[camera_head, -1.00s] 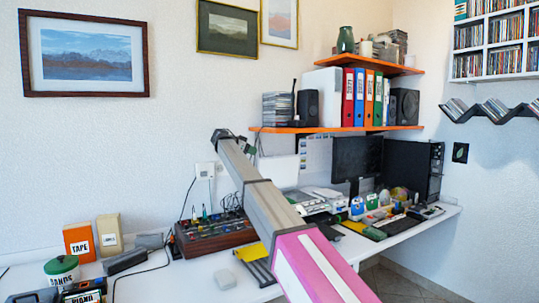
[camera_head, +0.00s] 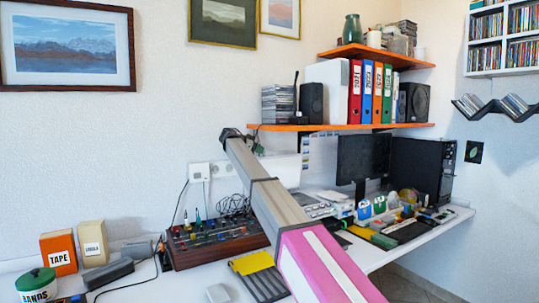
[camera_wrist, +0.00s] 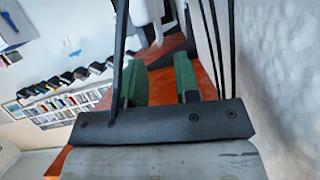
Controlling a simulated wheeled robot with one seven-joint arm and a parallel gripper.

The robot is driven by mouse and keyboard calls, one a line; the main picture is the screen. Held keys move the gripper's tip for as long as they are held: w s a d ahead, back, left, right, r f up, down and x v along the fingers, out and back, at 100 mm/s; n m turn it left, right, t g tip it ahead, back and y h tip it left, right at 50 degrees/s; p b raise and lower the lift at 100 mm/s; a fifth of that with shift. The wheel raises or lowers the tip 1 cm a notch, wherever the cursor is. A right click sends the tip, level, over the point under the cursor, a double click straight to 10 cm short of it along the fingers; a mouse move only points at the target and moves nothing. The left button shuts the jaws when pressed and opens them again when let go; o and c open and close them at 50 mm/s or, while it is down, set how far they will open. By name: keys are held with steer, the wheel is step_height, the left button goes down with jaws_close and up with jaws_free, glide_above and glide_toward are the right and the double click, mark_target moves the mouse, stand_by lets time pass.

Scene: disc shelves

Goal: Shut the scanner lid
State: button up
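A pale upright panel (camera_head: 284,169), which looks like the raised scanner lid, stands behind my arm at the back of the desk. A white and grey machine (camera_head: 322,206), probably the scanner body, sits to its right, partly hidden by my arm and other items. My gripper (camera_head: 228,133) is at the far end of my raised arm, above and left of the panel and just below the left end of the lower orange shelf. In the wrist view, the two green fingers of my gripper (camera_wrist: 160,82) stand apart with nothing clearly between them.
The lower orange shelf (camera_head: 345,127) holds binders, discs and speakers close to my gripper. A mixer (camera_head: 215,237) with cables lies on the desk (camera_head: 192,285) left of my arm. A monitor (camera_head: 361,160) and a black computer tower (camera_head: 423,170) stand at right.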

mark_target(269, 153)
steer(key=x, duration=0.7)
steer(key=shift+w+d+f, duration=0.1)
jaws_close()
